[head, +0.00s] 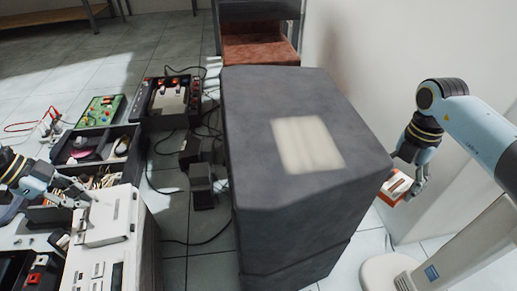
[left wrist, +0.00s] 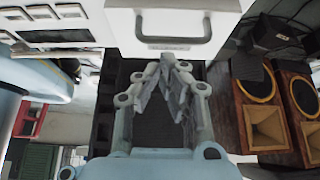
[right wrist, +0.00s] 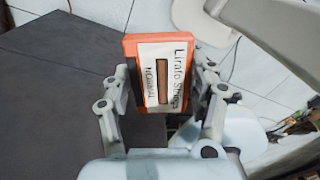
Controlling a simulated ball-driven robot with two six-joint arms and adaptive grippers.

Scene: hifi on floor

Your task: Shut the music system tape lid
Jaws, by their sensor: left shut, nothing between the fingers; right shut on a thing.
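The white music system (head: 140,250) stands at the lower left of the head view. Its tape lid (head: 110,213) is a pale panel on top; the left wrist view shows a white panel with a grey handle (left wrist: 172,27). I cannot tell how far the lid stands open. My left gripper (head: 88,200) is shut and empty at the lid's left edge; in the left wrist view its fingertips (left wrist: 175,64) are just below the handle panel. My right gripper (head: 412,192) is shut on an orange tape with a white label (right wrist: 158,75), right of the dark cabinet.
A big dark grey box-like cabinet (head: 255,120) with a pale square patch on top stands mid-view. Open cases of parts (head: 168,105), a green board (head: 101,111) and cables lie on the tiled floor at left. Wooden speakers (left wrist: 262,115) show in the left wrist view. A white wall is at right.

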